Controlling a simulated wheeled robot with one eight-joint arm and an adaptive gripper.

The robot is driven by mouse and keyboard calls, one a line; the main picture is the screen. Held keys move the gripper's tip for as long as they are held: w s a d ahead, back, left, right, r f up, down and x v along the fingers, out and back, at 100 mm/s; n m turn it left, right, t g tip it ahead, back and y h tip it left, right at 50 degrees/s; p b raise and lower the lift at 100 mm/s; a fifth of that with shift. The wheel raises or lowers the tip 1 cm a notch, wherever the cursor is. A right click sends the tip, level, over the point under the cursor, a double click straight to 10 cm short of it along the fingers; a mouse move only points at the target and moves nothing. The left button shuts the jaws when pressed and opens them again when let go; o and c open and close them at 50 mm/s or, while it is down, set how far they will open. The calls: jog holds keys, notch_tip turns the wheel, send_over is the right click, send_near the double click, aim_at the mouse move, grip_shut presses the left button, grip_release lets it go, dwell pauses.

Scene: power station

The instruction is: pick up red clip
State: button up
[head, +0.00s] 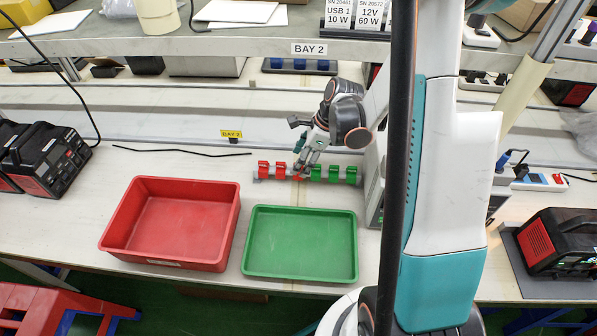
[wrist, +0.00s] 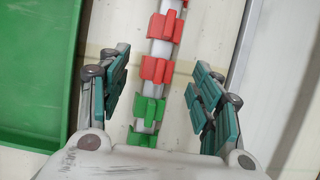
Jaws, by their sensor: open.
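Several red clips (head: 263,170) and several green clips (head: 333,174) sit in a row on a grey rail, red on the left half and green on the right. In the wrist view, a red clip (wrist: 157,70) lies between the fingertips, with another red clip (wrist: 165,27) beyond it and green clips (wrist: 150,110) nearer the palm. My gripper (head: 303,172) is over the middle of the rail, where red meets green. In the wrist view my gripper (wrist: 157,76) is open, its teal-padded fingers apart on both sides of the rail. I see gaps between fingers and clip.
A red bin (head: 118,229) and a green tray (head: 350,268) stand in front of the rail. A black cable (head: 180,151) lies left of it. A shelf edge marked BAY 2 (head: 200,47) runs above and behind.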

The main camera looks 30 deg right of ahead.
jog(key=x, duration=0.3)
jog(key=shift+b, duration=0.4)
jog(key=shift+r, duration=0.1)
jog(key=c, duration=0.9)
jog(key=shift+o, duration=0.2)
jog(key=shift+r, duration=0.1)
